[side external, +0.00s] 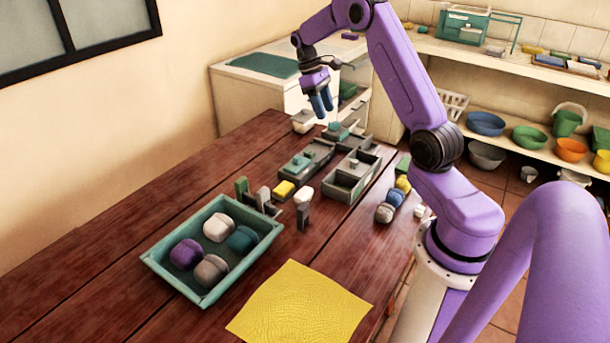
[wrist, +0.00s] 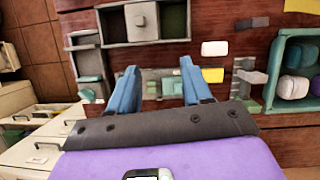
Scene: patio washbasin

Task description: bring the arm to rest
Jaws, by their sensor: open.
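My gripper (side external: 321,105) hangs above the far end of the wooden table, its blue fingers pointing down. In the wrist view my gripper (wrist: 158,78) shows two blue fingers spread apart with nothing held between them. Below it are grey compartment trays (side external: 344,196) and small blocks on the table. The gripper appears apart from them.
A teal tray (side external: 153,263) holds several rounded items. A yellow cloth (side external: 300,305) lies at the table's front. A yellow block (side external: 284,189) and upright holders stand mid-table. Rounded items (side external: 384,213) line the right edge. The table's left side is clear.

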